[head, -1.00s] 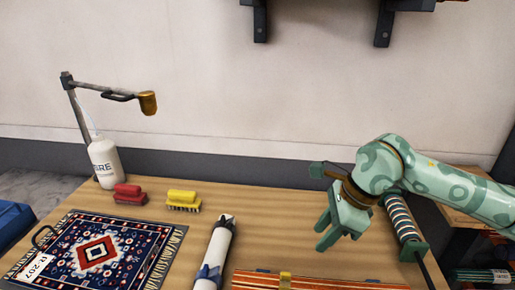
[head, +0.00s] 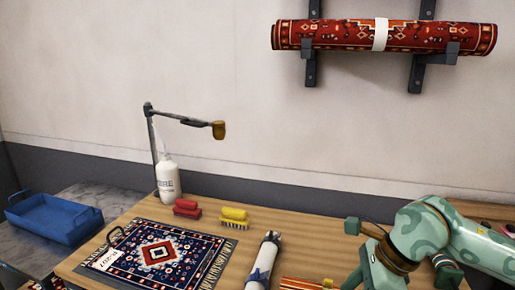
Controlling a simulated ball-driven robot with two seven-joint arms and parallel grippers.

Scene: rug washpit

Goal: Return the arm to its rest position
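My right arm (head: 415,232) is pale green with darker patterns. It comes in from the right over the right part of the wooden bench. My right gripper (head: 362,276) points down at the bottom edge of the head view, where its fingers are partly cut off. I cannot tell whether it is open or shut, and no held object shows. My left arm and gripper are not in view.
A patterned rug (head: 158,255), red brush (head: 187,208), yellow brush (head: 234,216), white bottle (head: 167,182) and white tube (head: 263,262) lie or stand on the bench. A blue tray (head: 52,218) is left. A rolled rug (head: 340,36) rests on wall brackets.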

